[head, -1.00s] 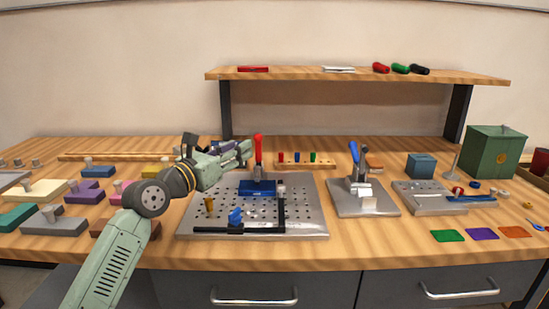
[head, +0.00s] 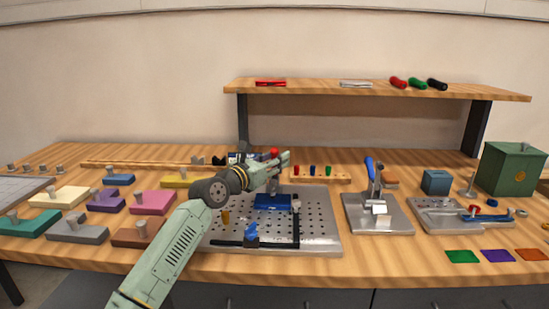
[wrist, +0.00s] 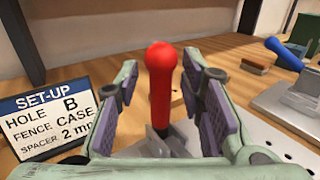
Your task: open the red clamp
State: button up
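The red clamp's handle (head: 274,153) stands at the back of the blue block (head: 271,202) on the perforated metal plate (head: 325,240). In the head view only its red top shows above my gripper (head: 277,165). In the wrist view the red handle (wrist: 161,88) stands upright between the two fingers of my gripper (wrist: 160,72). The fingers are apart, with a gap visible on each side of the handle. The clamp's grey metal base (wrist: 170,146) shows below the handle and is partly hidden by my gripper.
A set-up card (wrist: 52,112) stands just left of my gripper in the wrist view. A blue-handled clamp (head: 373,180) stands on a separate plate to the right. A wooden rack of small coloured pegs (head: 318,173) lies behind. A shelf (head: 310,90) spans the back.

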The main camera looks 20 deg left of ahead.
jog(key=shift+c, duration=0.5)
grip_shut()
dwell(0.3)
